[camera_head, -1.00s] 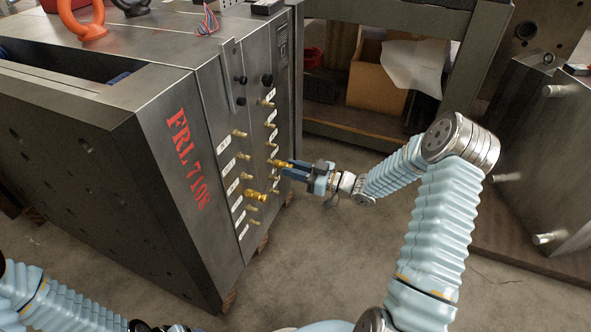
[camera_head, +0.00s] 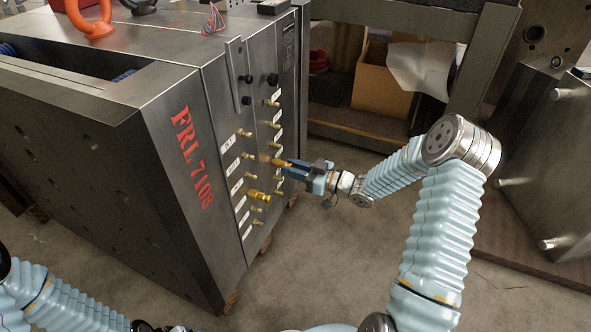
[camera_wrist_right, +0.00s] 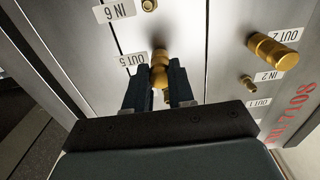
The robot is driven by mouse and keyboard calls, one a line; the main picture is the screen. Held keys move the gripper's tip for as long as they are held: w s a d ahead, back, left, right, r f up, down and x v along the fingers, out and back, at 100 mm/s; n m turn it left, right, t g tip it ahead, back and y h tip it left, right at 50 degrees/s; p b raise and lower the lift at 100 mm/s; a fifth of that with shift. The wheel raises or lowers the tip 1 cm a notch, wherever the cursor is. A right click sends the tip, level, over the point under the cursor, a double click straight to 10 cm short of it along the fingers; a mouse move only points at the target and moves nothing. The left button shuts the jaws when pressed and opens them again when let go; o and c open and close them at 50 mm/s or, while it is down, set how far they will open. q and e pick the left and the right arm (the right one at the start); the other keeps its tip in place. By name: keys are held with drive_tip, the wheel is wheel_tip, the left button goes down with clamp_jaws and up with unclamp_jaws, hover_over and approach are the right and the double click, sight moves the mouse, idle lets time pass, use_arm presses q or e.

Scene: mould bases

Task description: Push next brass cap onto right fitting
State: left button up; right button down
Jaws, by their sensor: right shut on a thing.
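My right gripper (camera_head: 288,166) is shut on a brass cap (camera_head: 280,162) at the right-hand column of fittings on the steel mould base (camera_head: 219,130). In the right wrist view the brass cap (camera_wrist_right: 160,62) sits between the fingertips beside the "OUT 5" label (camera_wrist_right: 132,59). The cap is in line with a fitting there; the fingers hide part of it, so I cannot tell how far on it is. Another, longer brass cap (camera_head: 259,195) sits on a left-column fitting, beside "OUT 2" in the wrist view (camera_wrist_right: 272,52). My left gripper (camera_head: 155,327) is cut off at the bottom edge.
Bare brass fittings (camera_head: 272,103) stick out above and below the held cap. Black knobs (camera_head: 272,79) and a vertical bar (camera_head: 236,76) stand out higher up. A shelf with a cardboard box (camera_head: 382,86) is behind.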

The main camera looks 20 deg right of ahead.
drive_tip(key=c, duration=0.9)
unclamp_jaws()
drive_tip(key=shift+o, duration=0.4)
drive_tip(key=o, duration=0.3)
drive_tip(key=shift+o, duration=0.2)
drive_tip(key=v, duration=0.7)
drive_tip(key=shift+p, duration=0.35)
